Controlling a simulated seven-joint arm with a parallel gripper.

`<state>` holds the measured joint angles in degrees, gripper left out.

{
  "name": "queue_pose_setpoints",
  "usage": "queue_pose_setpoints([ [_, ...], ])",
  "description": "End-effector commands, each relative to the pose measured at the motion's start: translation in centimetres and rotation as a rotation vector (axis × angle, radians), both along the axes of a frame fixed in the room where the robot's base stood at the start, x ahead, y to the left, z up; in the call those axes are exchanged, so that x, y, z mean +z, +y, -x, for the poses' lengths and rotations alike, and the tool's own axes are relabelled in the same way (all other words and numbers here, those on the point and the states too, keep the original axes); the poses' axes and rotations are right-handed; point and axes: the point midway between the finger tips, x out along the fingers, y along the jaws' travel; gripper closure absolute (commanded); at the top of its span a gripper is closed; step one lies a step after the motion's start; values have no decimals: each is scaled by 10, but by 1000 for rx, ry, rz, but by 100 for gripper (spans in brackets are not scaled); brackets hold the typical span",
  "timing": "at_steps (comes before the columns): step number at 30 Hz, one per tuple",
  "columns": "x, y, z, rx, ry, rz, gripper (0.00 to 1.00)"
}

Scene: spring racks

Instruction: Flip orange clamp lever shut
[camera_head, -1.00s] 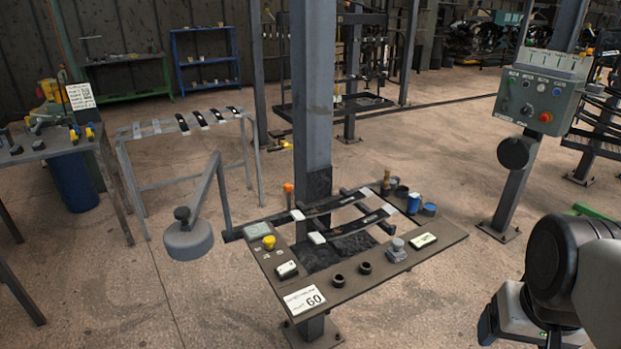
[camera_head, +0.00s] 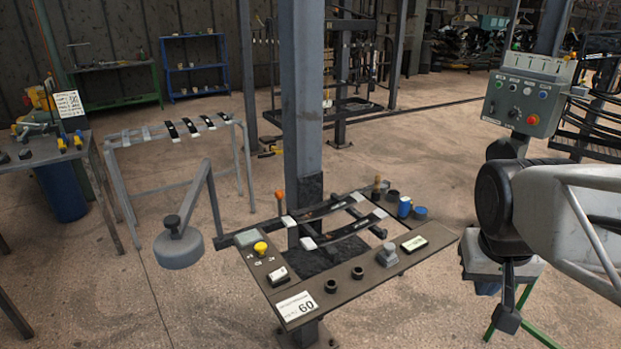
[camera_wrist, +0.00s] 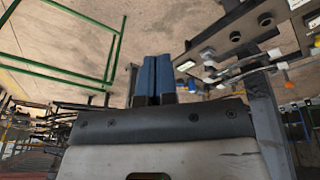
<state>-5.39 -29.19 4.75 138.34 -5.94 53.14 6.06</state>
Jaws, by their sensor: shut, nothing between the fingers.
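The orange-topped lever (camera_head: 280,197) stands upright at the back left corner of the spring rack fixture (camera_head: 320,297), by the end of a dark leaf spring (camera_head: 325,212). My gripper (camera_head: 508,318) hangs at the right of the head view, well to the right of the fixture and apart from the lever. In the wrist view its two blue-and-black fingers (camera_wrist: 155,80) are together with nothing between them. The fixture plate (camera_wrist: 225,25) shows at the upper right of the wrist view.
A yellow button (camera_head: 261,248), black knobs and a "60" label sit on the fixture's front. A grey post (camera_head: 302,100) rises behind it. A round weight on an arm (camera_head: 177,248) stands left. A control box (camera_head: 527,101) is at the right. Open floor lies between fixture and gripper.

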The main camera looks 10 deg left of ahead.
Motion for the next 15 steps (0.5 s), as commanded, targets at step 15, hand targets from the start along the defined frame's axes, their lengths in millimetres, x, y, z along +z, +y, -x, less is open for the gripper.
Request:
queue_pose_setpoints([
  [15,20,57,-99,79,-20,79,100],
])
